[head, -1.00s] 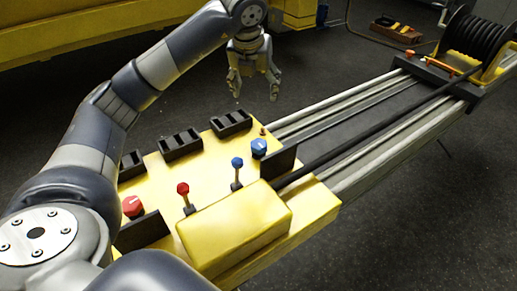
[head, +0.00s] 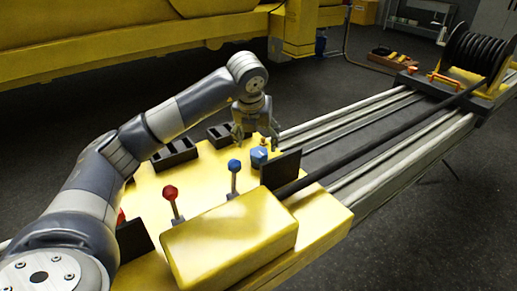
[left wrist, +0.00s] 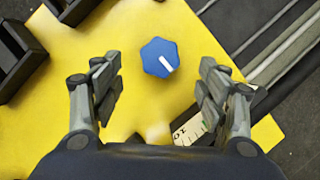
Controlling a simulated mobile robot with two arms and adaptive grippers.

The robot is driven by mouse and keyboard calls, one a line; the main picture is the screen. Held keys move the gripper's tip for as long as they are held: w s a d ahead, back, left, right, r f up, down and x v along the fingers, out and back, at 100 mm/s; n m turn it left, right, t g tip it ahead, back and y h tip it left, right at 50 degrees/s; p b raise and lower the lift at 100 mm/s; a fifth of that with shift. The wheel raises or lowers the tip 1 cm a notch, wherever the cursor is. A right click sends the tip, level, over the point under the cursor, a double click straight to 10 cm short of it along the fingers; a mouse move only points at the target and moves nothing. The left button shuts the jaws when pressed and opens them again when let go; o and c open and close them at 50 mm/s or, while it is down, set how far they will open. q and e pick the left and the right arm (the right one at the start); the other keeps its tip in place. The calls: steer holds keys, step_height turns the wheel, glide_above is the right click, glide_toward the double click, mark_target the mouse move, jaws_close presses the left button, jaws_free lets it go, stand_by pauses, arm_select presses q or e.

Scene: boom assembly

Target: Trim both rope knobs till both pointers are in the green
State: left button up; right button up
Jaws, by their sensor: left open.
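The blue knob (head: 259,156), with a white mark on top, sits at the far right corner of the yellow console (head: 205,188). My left gripper (head: 256,144) is open just above and behind it. In the left wrist view the blue knob (left wrist: 160,57) lies between the open fingers, apart from both. Its white mark points down and right. A pale scale (left wrist: 187,132) shows partly behind the right finger; its pointer cannot be made out. The red knob (head: 121,217) is mostly hidden by my left arm. My right gripper is out of view.
A red-topped lever (head: 171,194) and a blue-topped lever (head: 234,167) stand near the knobs. An upright black panel (head: 281,175) is right of the blue knob. Black open boxes (head: 175,153) line the far edge. A cable drum (head: 473,52) stands on the rails.

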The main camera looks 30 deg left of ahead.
mark_target(259, 151)
arm_select(q)
steer(key=p+x, duration=0.1)
steer(key=x, duration=0.5)
steer(key=c, duration=1.1)
